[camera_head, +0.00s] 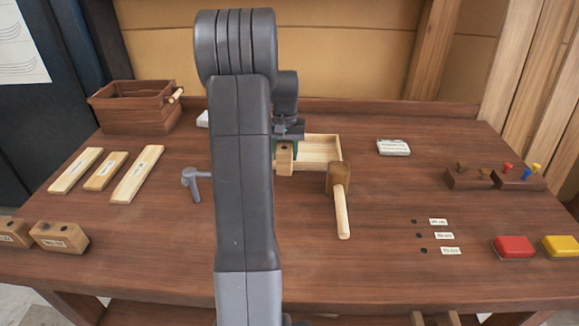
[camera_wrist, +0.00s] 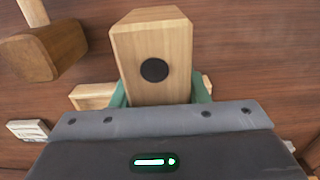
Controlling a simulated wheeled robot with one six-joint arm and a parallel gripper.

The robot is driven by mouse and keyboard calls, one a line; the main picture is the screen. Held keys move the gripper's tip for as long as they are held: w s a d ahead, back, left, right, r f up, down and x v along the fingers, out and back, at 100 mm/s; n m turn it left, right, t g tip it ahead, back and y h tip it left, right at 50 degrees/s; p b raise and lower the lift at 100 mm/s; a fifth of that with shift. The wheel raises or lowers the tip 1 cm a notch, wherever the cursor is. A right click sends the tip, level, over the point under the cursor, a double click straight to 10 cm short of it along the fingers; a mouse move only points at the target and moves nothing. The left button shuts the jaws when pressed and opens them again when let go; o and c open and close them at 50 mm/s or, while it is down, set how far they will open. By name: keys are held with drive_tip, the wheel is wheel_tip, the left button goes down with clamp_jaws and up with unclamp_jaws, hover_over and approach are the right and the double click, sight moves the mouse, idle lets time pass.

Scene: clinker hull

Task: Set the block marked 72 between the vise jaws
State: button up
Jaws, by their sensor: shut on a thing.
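My gripper (camera_head: 287,137) is shut on a light wooden block (camera_head: 284,157), held above the bench near a shallow wooden tray. In the wrist view my gripper (camera_wrist: 160,92) has its green fingers on both sides of the block (camera_wrist: 152,30), which has a dark round spot on its face. No number is readable on it. A grey handle-like part (camera_head: 191,180) shows left of my arm; it may belong to the vise. The vise jaws are not visible, perhaps hidden behind my arm.
A mallet (camera_head: 341,205) lies right of my arm, by the tray (camera_head: 322,138). Labelled blocks (camera_head: 60,237) stand at the front left, with wooden strips (camera_head: 137,174) and a crate (camera_head: 135,107) behind. Red (camera_head: 513,247) and yellow boxes (camera_head: 561,246) sit at the right.

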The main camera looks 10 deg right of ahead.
sight(285, 142)
drive_tip(key=shift+s+f+p, duration=0.15)
drive_tip(key=shift+f+p, duration=0.5)
drive_tip(key=shift+f, duration=4.15)
drive_tip(key=o, duration=1.2)
wheel_tip(285, 142, up, 12)
drive_tip(key=shift+f+b, duration=0.2)
drive_tip(key=shift+b, duration=0.45)
drive_tip(key=shift+o, duration=0.3)
drive_tip(key=shift+r, duration=0.3)
drive_tip(key=shift+s+r, duration=0.2)
drive_tip(key=shift+r, duration=0.05)
drive_tip(key=s+r+t, duration=0.1)
drive_tip(key=s+a+r+t, duration=0.1)
drive_tip(key=s, duration=0.1)
drive_tip(key=s+r+t+h, duration=0.1)
drive_tip(key=s+t, duration=0.1)
drive_tip(key=shift+s+a, duration=0.15)
drive_tip(key=p+x, duration=0.1)
drive_tip(key=x, duration=0.7)
drive_tip(key=shift+w+f, duration=0.25)
drive_tip(key=shift+w, duration=0.1)
